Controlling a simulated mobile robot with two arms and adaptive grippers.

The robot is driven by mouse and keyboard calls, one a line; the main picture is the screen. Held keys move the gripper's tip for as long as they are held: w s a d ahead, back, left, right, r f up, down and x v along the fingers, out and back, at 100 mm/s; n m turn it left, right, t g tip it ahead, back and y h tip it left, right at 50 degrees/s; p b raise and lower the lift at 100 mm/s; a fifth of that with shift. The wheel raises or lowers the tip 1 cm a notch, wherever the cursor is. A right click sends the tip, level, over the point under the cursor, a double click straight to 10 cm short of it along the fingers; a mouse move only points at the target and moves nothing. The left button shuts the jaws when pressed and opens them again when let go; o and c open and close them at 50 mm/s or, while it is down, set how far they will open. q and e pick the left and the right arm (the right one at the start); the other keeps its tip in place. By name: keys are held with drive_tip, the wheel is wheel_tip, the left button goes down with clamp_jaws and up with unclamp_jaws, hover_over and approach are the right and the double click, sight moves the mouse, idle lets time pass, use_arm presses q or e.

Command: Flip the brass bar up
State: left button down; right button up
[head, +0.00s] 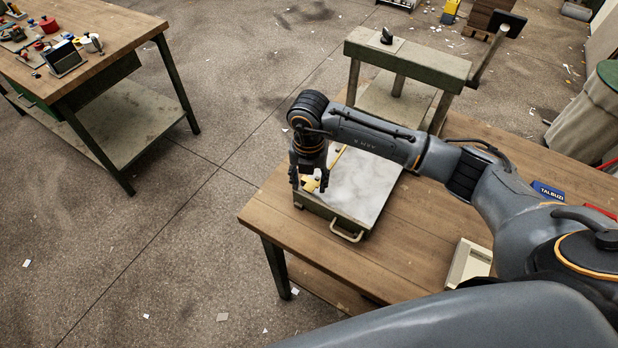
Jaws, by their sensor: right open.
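The greyboard feeder (362,193) is a low box with a pale, marbled top plate, standing on the wooden table. The brass bar (311,185) shows as a yellow strip along the plate's left edge. It seems to lie low, close to the plate; part of it is hidden behind my gripper. My right gripper (309,187) points down over the left end of the feeder, its fingers apart around the visible bit of the bar. I cannot tell whether they touch it. My left gripper is not in view.
A wire handle (347,236) sticks out from the feeder's front. A cream tray (468,264) and a blue box (548,190) lie on the wooden table (420,225). A green-framed press (410,62) stands behind. A cluttered bench (110,35) is at upper left, with clear floor between.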

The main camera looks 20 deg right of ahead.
drive_tip(key=shift+f, duration=0.1)
drive_tip(key=shift+c, duration=0.2)
drive_tip(key=c, duration=0.9)
